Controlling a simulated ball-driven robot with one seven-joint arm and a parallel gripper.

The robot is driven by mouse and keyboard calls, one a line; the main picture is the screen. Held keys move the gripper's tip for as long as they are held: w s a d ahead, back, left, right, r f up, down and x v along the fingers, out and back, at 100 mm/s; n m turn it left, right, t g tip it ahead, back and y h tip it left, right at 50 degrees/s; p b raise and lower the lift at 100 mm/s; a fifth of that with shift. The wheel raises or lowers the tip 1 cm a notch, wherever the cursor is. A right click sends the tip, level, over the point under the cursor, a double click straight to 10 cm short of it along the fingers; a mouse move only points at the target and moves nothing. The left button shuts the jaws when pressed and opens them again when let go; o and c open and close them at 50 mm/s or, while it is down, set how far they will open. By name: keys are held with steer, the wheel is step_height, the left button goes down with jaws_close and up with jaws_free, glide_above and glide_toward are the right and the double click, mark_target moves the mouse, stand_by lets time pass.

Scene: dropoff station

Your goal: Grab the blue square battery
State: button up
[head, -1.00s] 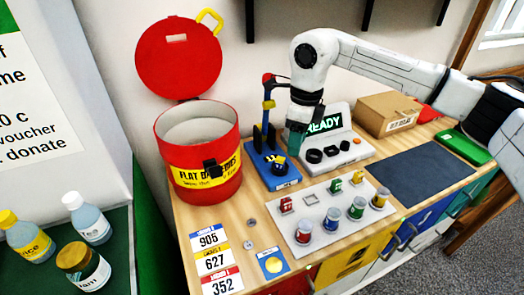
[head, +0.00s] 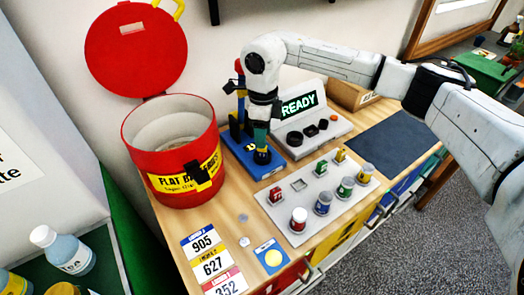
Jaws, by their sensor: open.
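The light grey battery tray (head: 332,212) holds square cells at the back: a red one (head: 276,196), a green one (head: 321,169) and a yellow one (head: 340,156), with an empty square slot between the red and green. Round red, blue, green and yellow cells stand in front. I cannot make out a blue square battery. My gripper (head: 261,141) points down over the blue stand (head: 271,168), just above or at its small black and yellow fixture (head: 262,156). The fingers are small and partly merge with the stand, and what lies between them is hidden.
A red drum (head: 196,200) labelled for flat batteries stands open on the left, its lid (head: 135,48) raised. The tester (head: 308,120) reads READY behind the tray. Number cards (head: 208,262) lie at the front left. A dark mat (head: 396,140) is bare on the right.

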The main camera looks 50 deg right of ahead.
mark_target(262, 153)
steer(key=shift+f+p, duration=0.55)
steer(key=shift+f, duration=1.6)
jaws_close()
